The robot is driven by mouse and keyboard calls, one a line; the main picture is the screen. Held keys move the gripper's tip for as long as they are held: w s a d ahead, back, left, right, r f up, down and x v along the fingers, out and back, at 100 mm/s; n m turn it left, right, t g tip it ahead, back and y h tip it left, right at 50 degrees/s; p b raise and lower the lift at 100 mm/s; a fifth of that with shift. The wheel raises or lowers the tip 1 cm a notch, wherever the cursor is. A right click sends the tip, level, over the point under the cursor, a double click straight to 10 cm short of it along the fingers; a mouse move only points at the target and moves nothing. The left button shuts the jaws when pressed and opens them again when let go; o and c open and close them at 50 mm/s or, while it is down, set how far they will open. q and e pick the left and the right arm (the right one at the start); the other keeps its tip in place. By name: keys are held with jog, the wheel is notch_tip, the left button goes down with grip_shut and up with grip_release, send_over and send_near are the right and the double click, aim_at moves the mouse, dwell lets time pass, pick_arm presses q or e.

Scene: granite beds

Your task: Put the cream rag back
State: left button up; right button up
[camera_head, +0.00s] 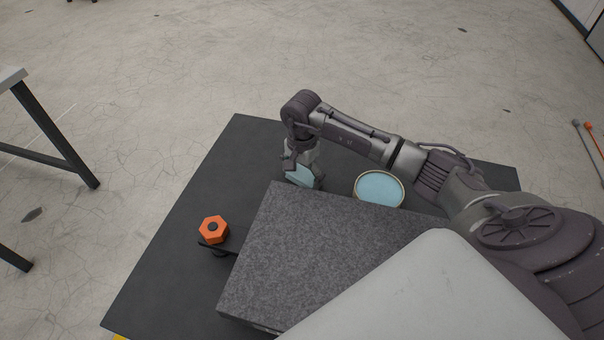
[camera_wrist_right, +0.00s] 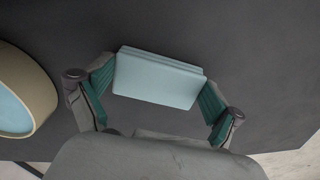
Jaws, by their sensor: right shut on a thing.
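My right gripper (camera_head: 303,168) is shut on a light blue, folded, rag-like piece (camera_head: 304,178) behind the granite slab. In the right wrist view the piece (camera_wrist_right: 160,78) lies between the green finger pads, with layered edges. It is pale blue there, and no plainly cream rag shows. Whether it touches the dark surface below is unclear. A round container with a cream rim (camera_head: 357,195) and light blue inside stands to the right of the gripper. Its rim (camera_wrist_right: 40,85) also shows at the left of the right wrist view. My left gripper is out of view.
The speckled grey granite slab (camera_head: 310,250) takes up the middle of the dark table top (camera_head: 165,255). An orange hexagonal knob (camera_head: 213,229) stands by its left side. The dark top is bare at the far left. Another table (camera_head: 55,135) stands at far left.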

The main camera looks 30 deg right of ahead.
aim_at(302, 176)
jog(key=shift+f, duration=0.2)
jog(key=o, duration=0.9)
jog(key=shift+c, duration=0.2)
jog(key=shift+r, duration=0.2)
notch_tip(302, 176, up, 12)
jog(key=shift+b, duration=0.4)
